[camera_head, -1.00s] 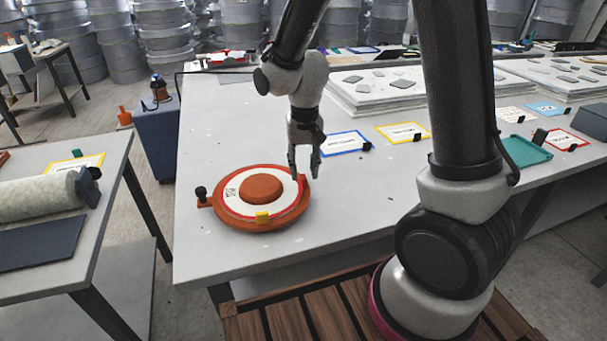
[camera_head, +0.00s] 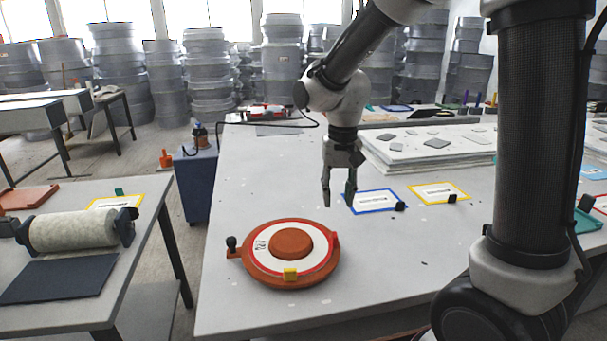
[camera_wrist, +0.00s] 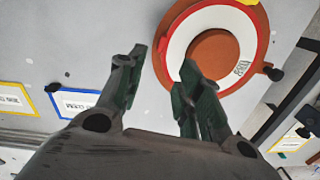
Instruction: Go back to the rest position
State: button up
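My gripper (camera_head: 339,203) hangs above the white table (camera_head: 240,170), fingers pointing down, open and empty. In the wrist view my gripper (camera_wrist: 158,80) also shows its two fingers apart with nothing between them. A round orange mould (camera_head: 291,285) with a white, red-edged ring and an orange dome lies on the table, below and left of my gripper. It has a yellow block on its front rim and a black knob on its left. In the wrist view the mould (camera_wrist: 235,20) is at the top right, partly behind one finger.
Blue-framed (camera_head: 374,201) and yellow-framed (camera_head: 439,193) cards lie right of my gripper. A stack of white sheets (camera_head: 385,150) stands behind them. A side table (camera_head: 95,268) at left holds a pale roll (camera_head: 74,230). A blue cabinet (camera_head: 199,185) stands between the tables.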

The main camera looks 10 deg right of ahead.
jog(key=s+d+r+n+t, duration=0.1)
jog(key=s+d+r+t, duration=0.1)
jog(key=s+d+r, duration=0.3)
jog(key=s+d+r+n+t, duration=0.1)
jog(key=s+d+r, duration=0.5)
jog(key=s, duration=0.8)
jog(key=d+t, duration=0.1)
jog(key=d, duration=0.2)
jog(key=shift+d, duration=0.35)
jog(key=shift+o, duration=0.5)
jog(key=shift+r, duration=0.1)
